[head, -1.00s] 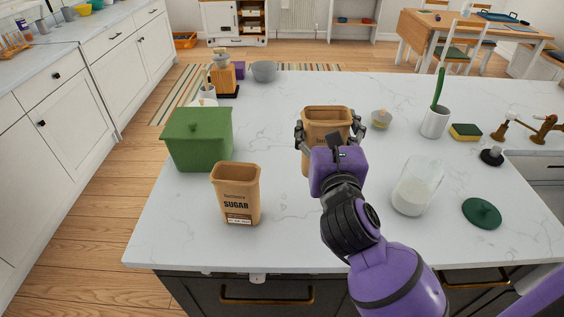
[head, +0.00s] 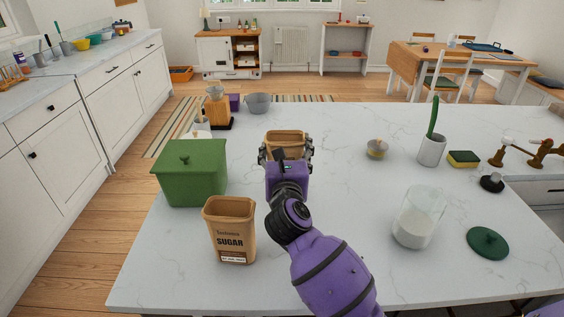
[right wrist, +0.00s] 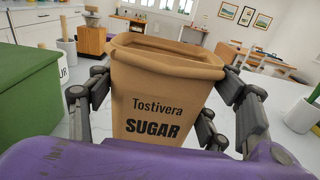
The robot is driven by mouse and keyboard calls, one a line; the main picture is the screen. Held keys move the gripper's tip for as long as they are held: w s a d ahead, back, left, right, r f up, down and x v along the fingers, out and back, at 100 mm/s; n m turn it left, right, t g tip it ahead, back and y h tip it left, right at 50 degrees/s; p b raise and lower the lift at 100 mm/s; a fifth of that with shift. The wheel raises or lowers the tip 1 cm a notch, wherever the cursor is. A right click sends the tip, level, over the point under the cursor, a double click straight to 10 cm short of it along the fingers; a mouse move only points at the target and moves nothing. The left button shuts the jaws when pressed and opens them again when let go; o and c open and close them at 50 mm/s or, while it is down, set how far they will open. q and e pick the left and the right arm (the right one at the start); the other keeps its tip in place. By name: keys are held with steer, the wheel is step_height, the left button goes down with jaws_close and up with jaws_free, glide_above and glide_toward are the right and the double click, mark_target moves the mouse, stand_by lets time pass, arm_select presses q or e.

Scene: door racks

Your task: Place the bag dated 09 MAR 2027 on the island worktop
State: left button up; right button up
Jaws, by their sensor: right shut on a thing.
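My right gripper (head: 285,155) is shut on a brown, open-topped sugar bag (head: 287,137) over the far part of the island worktop (head: 340,225). In the right wrist view the held bag (right wrist: 165,95) is upright between the fingers and reads "Tostivera SUGAR". Its lower part and any date are out of sight, and I cannot tell whether it touches the worktop. A second, similar sugar bag (head: 230,230) stands upright at the worktop's near left. It has a white date label low on its front, too small to read. My left gripper is not in view.
A green lidded box (head: 190,175) stands left of the held bag. A glass jar of white contents (head: 417,218), a green lid (head: 487,243), a small lidded pot (head: 377,149), a white crock (head: 432,150) and a sponge (head: 463,159) stand to the right.

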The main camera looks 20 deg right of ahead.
steer(key=shift+w+a+f+b, duration=0.1)
steer(key=shift+w+f+b, duration=0.15)
steer(key=shift+f, duration=0.8)
steer(key=shift+w+a+f+b, duration=0.1)
steer(key=shift+w+f, duration=0.1)
steer(key=shift+f, duration=0.8)
steer(key=shift+f, duration=0.2)
steer(key=o, duration=1.4)
steer(key=shift+r, duration=0.2)
steer(key=shift+b+v, duration=0.3)
steer(key=shift+v, duration=3.45)
